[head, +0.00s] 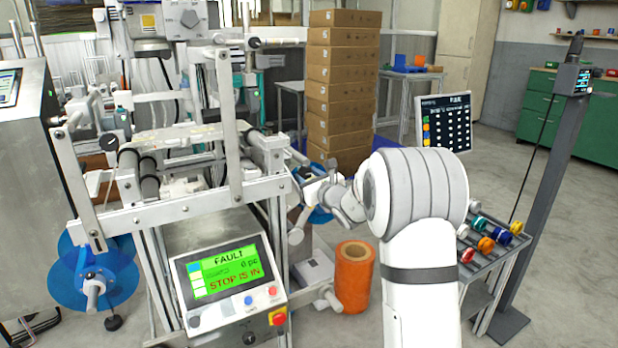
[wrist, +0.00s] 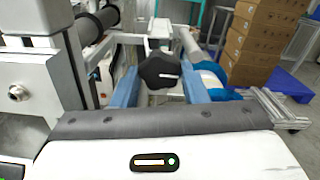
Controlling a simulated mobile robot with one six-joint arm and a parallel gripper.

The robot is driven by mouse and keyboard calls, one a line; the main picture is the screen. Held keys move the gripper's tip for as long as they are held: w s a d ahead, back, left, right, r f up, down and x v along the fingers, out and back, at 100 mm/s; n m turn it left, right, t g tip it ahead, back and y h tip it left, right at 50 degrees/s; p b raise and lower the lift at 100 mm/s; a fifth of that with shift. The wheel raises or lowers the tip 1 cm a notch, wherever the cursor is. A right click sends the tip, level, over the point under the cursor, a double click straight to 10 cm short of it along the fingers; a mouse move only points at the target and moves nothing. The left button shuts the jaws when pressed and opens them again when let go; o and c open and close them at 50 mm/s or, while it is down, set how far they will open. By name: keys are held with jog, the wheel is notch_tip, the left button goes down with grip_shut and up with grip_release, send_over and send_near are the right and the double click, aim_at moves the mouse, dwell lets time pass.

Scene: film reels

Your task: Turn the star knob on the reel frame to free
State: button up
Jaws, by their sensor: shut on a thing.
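The star knob (wrist: 160,68) is black and lobed, with a short white line on its face running toward the right. It sits near the middle of the wrist view, on the pale metal reel frame (wrist: 158,32). My gripper (wrist: 160,84) has its two blue-grey fingers on either side of the knob and is shut on it. The wrist view does not show the exact contact points. In the head view my arm and the machine hide the knob, and the fingers cannot be made out clearly.
A blue reel (wrist: 206,78) is close to the right finger. The machine's panel (head: 229,275) reads FAULT and STOP IS IN. An orange roll (head: 354,278) stands on the floor by my arm. A rack of coloured rolls (head: 490,240) is at right; stacked boxes (head: 341,95) stand behind.

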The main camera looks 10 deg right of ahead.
jog(key=shift+c, duration=0.7)
jog(key=shift+f+n+b, duration=0.2)
jog(key=shift+n+b, duration=0.1)
jog(key=shift+b, duration=0.3)
jog(key=n+b, duration=0.1)
jog(key=b, duration=0.2)
jog(key=shift+f+n, duration=0.1)
jog(key=shift+n, duration=0.3)
jog(key=shift+n+b, duration=0.9)
jog(key=shift+b, duration=0.05)
jog(key=shift+n+b, duration=0.4)
jog(key=shift+n, duration=0.5)
jog(key=n, duration=0.6)
jog(key=shift+r, duration=0.3)
jog(key=n, duration=0.6)
jog(key=shift+n, duration=0.3)
